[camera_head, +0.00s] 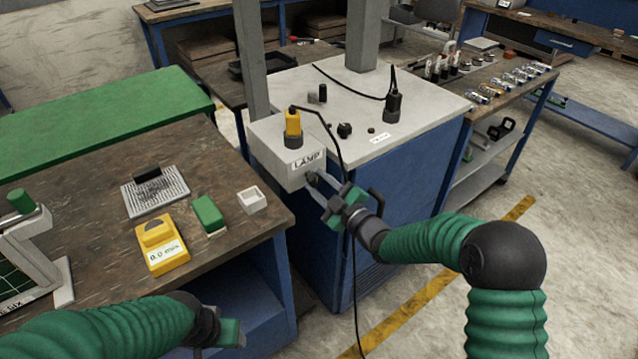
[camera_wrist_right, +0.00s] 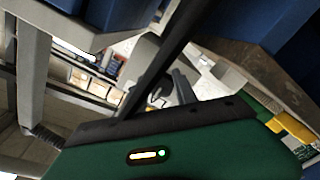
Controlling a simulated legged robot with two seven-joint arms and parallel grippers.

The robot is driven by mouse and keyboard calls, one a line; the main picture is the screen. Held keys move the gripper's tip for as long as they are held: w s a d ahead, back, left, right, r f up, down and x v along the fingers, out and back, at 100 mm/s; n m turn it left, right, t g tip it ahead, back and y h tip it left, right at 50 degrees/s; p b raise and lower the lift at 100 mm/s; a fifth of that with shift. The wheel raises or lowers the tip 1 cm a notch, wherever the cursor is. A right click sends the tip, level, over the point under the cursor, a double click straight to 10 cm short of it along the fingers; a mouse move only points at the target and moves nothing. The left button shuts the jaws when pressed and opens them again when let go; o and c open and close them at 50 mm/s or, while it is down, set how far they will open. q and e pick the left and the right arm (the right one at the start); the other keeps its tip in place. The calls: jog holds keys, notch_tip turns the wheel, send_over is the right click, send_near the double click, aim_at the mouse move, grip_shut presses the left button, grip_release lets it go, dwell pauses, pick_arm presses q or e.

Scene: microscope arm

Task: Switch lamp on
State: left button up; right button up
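The lamp unit is a light grey box (camera_head: 275,150) with a "LAMP" label (camera_head: 307,161) on its front, at the corner of a blue cabinet. A small dark knob (camera_head: 313,178) sits just below the label. My right gripper (camera_head: 316,185) reaches up to it, its two grey fingers apart on either side of the knob; I cannot tell whether they touch it. The right wrist view shows a gap between the fingers, with a round part (camera_wrist_right: 157,96) there. My left gripper (camera_head: 228,333) is low in the head view; its fingers are not clear.
The cabinet top (camera_head: 425,112) holds small knobs and a black connector (camera_head: 393,104). A wooden bench at left holds a yellow meter (camera_head: 163,250) and a white tray (camera_head: 252,199).

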jog(key=c, duration=0.5)
jog(key=shift+a, duration=0.1)
grip_shut()
jog(key=shift+m, duration=0.4)
jog(key=m, duration=0.2)
jog(key=shift+r+m+p, duration=0.1)
jog(key=shift+m+p, duration=0.3)
jog(key=m+p, duration=0.1)
jog(key=m, duration=0.2)
jog(key=shift+m, duration=0.3)
jog(key=m+p, duration=0.1)
jog(key=m, duration=0.4)
jog(key=shift+r+p, duration=0.15)
jog(key=shift+p, duration=0.25)
jog(key=m+p, duration=0.1)
jog(key=m, duration=0.4)
jog(key=shift+r+m, duration=0.1)
jog(key=shift+m, duration=0.2)
jog(key=shift+p, duration=0.3)
